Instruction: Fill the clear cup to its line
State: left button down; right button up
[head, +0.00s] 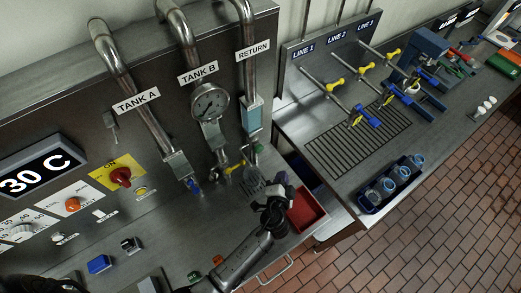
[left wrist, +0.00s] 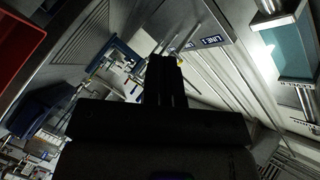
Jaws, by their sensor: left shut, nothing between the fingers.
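My left gripper (head: 284,186) is shut and empty, above the steel counter by the red bin. In the left wrist view its dark fingers (left wrist: 166,80) are together, with nothing between them. Several clear cups with bluish rims, one of them a cup (head: 388,185), stand in a dark blue tray (head: 374,205) on the right bench, well apart from the gripper. I cannot make out a fill line on any of them. Valves with yellow handles (head: 335,84) and blue handles (head: 374,122) sit on the LINE 1, LINE 2 and LINE 3 pipes. My right gripper is not in view.
A red bin (head: 306,212) is close to the gripper. A drain grate (head: 350,150) lies under the line valves. TANK A, TANK B and RETURN pipes rise at the left, with a gauge (head: 209,102). A gap separates the two benches. White pieces (head: 484,107) lie far right.

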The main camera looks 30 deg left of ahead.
aim_at(259, 149)
pick_arm(q)
jog(key=shift+a, duration=0.1)
jog(key=w+a+p, duration=0.2)
jog(key=w+a, duration=0.2)
jog(key=a, duration=0.3)
jog(key=shift+w+a, duration=0.15)
jog(key=shift+a, duration=0.1)
dwell(0.4)
dwell(0.7)
dwell(0.7)
jog(key=shift+w+a, duration=0.1)
jog(key=shift+a, duration=0.15)
dwell(0.5)
jog(key=shift+w+a, duration=0.1)
jog(key=shift+a, duration=0.05)
